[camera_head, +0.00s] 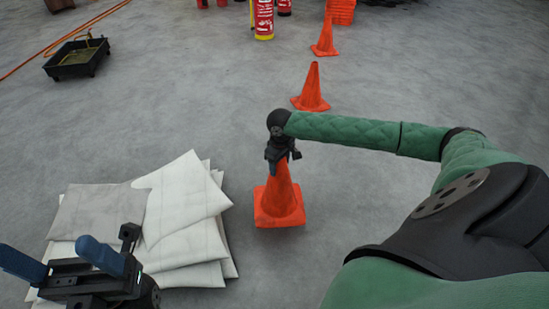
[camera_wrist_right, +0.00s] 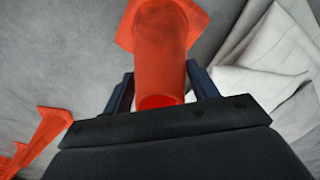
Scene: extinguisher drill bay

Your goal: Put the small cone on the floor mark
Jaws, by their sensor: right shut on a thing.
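An orange cone (camera_head: 280,198) with a square base is upright in the middle of the head view. My right gripper (camera_head: 281,160) is shut on its top from above. In the right wrist view, the cone (camera_wrist_right: 160,50) sits between the two dark blue fingers (camera_wrist_right: 161,88). I cannot tell whether its base touches the floor or hangs just above it. My left gripper (camera_head: 60,260) is at the lower left, its blue fingers wide apart and empty, over the edge of the white pads. I see no floor mark in either view.
A stack of white and grey pads (camera_head: 185,200) lies left of the held cone. Two other orange cones (camera_head: 312,92) (camera_head: 325,40) stand farther back, near a red extinguisher (camera_head: 263,18) and stacked cones (camera_head: 341,11). A black tray (camera_head: 76,60) is far left. The floor between is clear.

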